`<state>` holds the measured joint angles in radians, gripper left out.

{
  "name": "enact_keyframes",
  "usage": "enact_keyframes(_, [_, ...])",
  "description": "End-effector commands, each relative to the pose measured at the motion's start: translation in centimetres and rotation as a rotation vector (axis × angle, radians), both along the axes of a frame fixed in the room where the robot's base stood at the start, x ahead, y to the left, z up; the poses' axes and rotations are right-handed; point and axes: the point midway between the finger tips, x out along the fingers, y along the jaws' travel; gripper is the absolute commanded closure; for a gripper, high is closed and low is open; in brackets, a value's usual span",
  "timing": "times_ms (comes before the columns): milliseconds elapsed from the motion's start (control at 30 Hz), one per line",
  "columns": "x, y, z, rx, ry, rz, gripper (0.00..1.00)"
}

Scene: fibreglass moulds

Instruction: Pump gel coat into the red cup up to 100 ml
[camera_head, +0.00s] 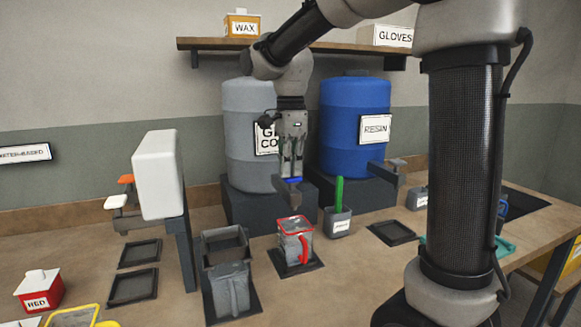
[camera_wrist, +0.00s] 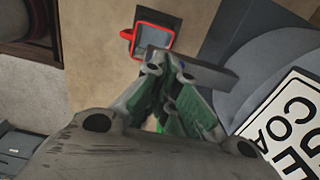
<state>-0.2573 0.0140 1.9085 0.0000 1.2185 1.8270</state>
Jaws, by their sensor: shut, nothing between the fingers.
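The red cup (camera_head: 290,245), a clear cup with red rim and handle, stands upright on a dark square pad below the gel coat drum's spout. In the wrist view its red rim (camera_wrist: 133,36) shows beyond my fingers; its fill level cannot be read. The grey gel coat drum (camera_head: 238,130) stands on a dark block, its label partly hidden by my gripper. My gripper (camera_head: 291,174) points down, shut and empty, directly over the blue-topped pump (camera_head: 292,181) at the spout. I cannot tell whether the fingertips touch it. The dark spout (camera_wrist: 210,68) crosses near my fingertips.
The blue resin drum (camera_head: 352,125) stands right of the gel coat. A dark cup (camera_head: 231,290) and a bin (camera_head: 224,240) stand left of the red cup, a pot with a green stick (camera_head: 338,222) right. A white panel on a post (camera_head: 160,175) rises at left.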

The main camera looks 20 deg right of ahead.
Motion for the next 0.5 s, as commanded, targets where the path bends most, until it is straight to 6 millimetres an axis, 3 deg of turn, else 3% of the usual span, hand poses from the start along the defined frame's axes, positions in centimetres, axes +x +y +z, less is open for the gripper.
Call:
enact_keyframes(267, [0.0,0.0,-0.4,0.0,0.002,0.0,1.0])
enact_keyframes(500, [0.0,0.0,-3.5,-0.001,0.003,0.0,1.0])
